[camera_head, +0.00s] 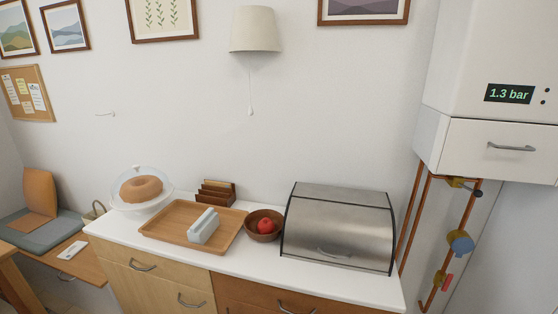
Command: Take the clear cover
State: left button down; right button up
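The clear cover (154,176) is a transparent dome at the left end of the white counter. It sits over a brown ring-shaped cake (141,189) on a white stand (142,208). The dome appears to be resting on the stand. Neither of my grippers shows in the head view, so their state cannot be seen.
A wooden tray (168,232) holding a pale blue-white block-like object (203,226) lies right of the stand. Further right are a wooden rack (216,192), a bowl (257,233) with a red fruit (265,226), and a steel bread box (339,222). Drawers (150,280) are below.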

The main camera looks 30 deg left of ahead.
aim_at(138, 187)
jog(key=u, duration=2.1)
